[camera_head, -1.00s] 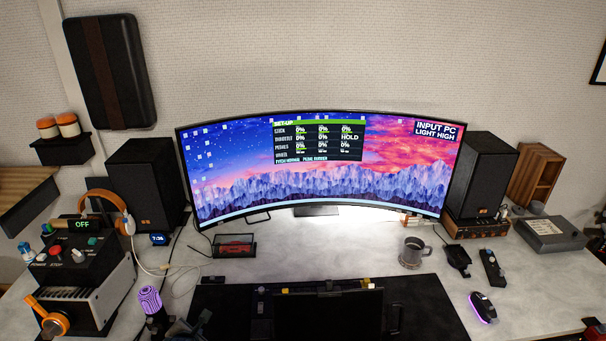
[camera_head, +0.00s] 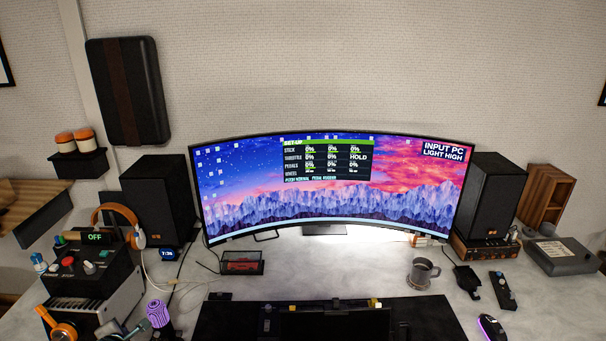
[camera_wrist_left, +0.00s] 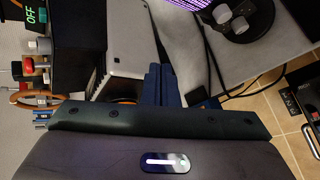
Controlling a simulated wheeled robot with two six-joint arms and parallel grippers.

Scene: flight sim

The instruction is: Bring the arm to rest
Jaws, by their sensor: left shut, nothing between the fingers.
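My left gripper (camera_head: 112,328) shows only in part at the bottom left of the head view, beside the box with the orange lever. In the left wrist view its dark blue fingers (camera_wrist_left: 158,84) are together at the middle, with nothing between them. A pale desk edge and the side of the box show just beyond the fingers. My right gripper is in neither view.
The control box (camera_head: 75,270) stands at the left of the desk, with an orange lever (camera_head: 62,330). A purple microphone (camera_head: 158,313) stands close to its right.

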